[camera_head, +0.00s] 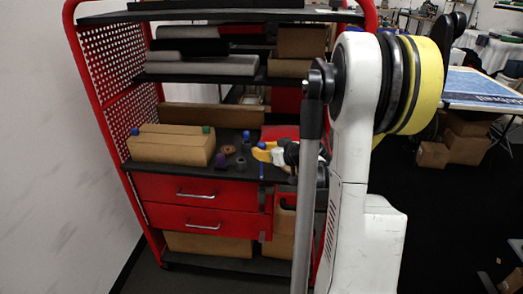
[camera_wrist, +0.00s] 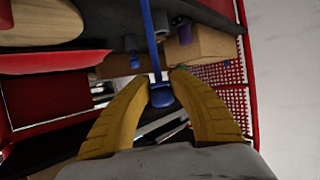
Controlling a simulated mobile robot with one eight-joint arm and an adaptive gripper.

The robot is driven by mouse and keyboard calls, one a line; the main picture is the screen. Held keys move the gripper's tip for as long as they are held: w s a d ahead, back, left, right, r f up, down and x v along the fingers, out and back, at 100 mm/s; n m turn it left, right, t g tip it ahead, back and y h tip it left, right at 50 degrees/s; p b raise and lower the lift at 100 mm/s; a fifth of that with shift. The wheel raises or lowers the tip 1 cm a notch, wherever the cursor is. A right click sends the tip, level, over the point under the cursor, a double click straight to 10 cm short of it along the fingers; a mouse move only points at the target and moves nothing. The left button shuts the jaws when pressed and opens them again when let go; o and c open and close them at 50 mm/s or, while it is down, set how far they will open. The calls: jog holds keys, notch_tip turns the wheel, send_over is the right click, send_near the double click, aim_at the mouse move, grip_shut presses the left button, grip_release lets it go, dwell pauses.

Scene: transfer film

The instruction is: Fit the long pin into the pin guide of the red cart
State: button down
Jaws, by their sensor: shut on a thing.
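My gripper (camera_wrist: 162,82) has yellow fingers and is shut on the long blue pin (camera_wrist: 154,40). The fingertips hold the pin at its thick blue head, and the thin shaft runs up the wrist view. In the head view my gripper (camera_head: 264,154) is at the front edge of the red cart's middle shelf, and the pin (camera_head: 262,172) hangs roughly upright from it. The red cart (camera_head: 160,188) has red drawers below that shelf. I cannot make out the pin guide or whether the pin's lower end touches anything.
On the middle shelf stand a cardboard box (camera_head: 170,149), a purple piece (camera_head: 220,160), a brown ring (camera_head: 228,149), a grey piece (camera_head: 240,164) and a small blue piece (camera_head: 246,135). A white wall (camera_head: 50,150) is on the left.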

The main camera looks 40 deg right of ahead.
jog(key=shift+f+b, duration=2.4)
jog(key=shift+f, duration=0.3)
jog(key=shift+f+b, duration=2.5)
jog(key=shift+f, duration=0.05)
jog(key=shift+f+b, duration=0.5)
jog(key=shift+f, duration=0.95)
jog(key=c, duration=1.2)
grip_release()
jog(key=shift+o, duration=0.2)
jog(key=shift+s, duration=0.1)
jog(key=v, duration=1.2)
